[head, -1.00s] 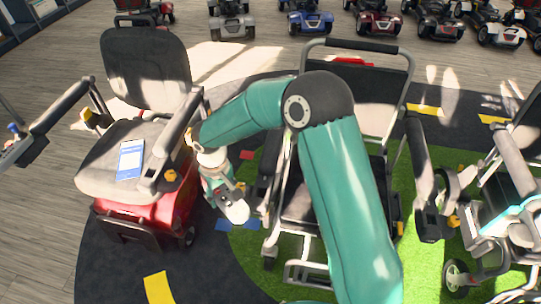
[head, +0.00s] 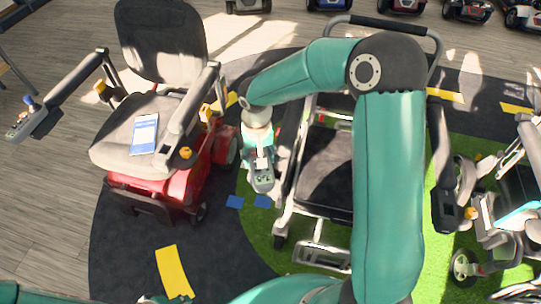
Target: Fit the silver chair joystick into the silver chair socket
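The silver chair (head: 326,172), with a dark seat and pale tube frame, stands in the middle on green flooring. My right arm crosses in front of it and hides part of its right side. My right gripper (head: 260,158) points down just left of the chair's left armrest and is shut on the silver chair joystick (head: 262,179), a small grey unit with green marks. The joystick is apart from the chair. I cannot make out the silver chair socket. The chair's right armrest (head: 441,165) is dark. My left gripper is out of view; teal arm parts show along the bottom edge.
Another wheelchair (head: 505,220) stands right. Scooters line the back.

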